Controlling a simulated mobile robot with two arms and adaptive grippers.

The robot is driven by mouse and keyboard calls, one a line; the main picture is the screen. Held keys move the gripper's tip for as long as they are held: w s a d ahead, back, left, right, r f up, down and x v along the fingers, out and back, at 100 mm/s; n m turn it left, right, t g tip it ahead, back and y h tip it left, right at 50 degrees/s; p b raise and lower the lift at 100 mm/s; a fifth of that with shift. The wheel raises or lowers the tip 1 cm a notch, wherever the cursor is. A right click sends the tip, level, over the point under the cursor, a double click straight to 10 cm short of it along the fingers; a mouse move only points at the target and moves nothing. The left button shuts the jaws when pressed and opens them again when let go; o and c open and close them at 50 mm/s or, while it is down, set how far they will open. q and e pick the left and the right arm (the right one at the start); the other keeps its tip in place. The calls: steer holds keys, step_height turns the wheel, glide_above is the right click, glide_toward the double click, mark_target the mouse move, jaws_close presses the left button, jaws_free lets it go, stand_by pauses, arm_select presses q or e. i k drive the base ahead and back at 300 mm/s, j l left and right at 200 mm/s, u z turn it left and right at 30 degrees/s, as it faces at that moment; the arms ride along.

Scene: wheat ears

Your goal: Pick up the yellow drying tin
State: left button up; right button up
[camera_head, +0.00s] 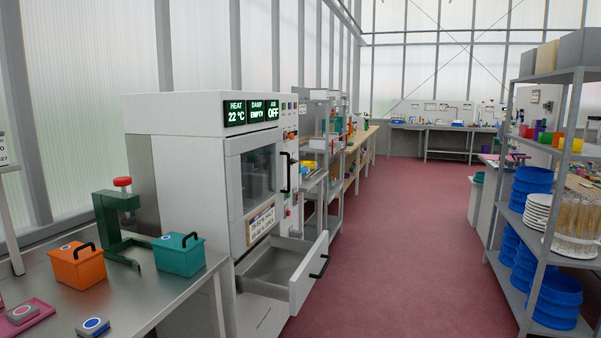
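I cannot make out a yellow drying tin. An orange box-shaped tin (79,268) with a black handle and a blue round mark stands on the metal bench (160,295) at the left. A teal tin (179,256) of the same shape stands to its right. Neither of my grippers shows in the head view.
A white oven (190,185) reads 22 °C, EMPTY and OFF; its bottom drawer (305,280) is pulled out towards the aisle. A green press (118,215) stands behind the tins. The right shelf (563,75) holds coloured cups and blue sieves. The red floor (390,270) is clear.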

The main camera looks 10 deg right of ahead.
mark_target(313, 165)
steer(key=i+l+z, duration=0.75)
steer(key=i, duration=0.25)
steer(key=i+z, duration=0.4)
steer(key=i+l+u, duration=0.2)
steer(key=i, duration=0.3)
steer(key=i+u, duration=0.2)
steer(key=i, duration=0.35)
steer(key=i+l+u, duration=0.2)
steer(key=i, duration=0.3)
steer(key=i+l+u, duration=0.15)
steer(key=i+l, duration=0.3)
steer(key=i+l+u, duration=0.95)
steer(key=l, duration=0.15)
steer(key=i+l, duration=0.1)
steer(key=i, duration=0.4)
steer(key=i+l+z, duration=0.1)
steer(key=i, duration=0.45)
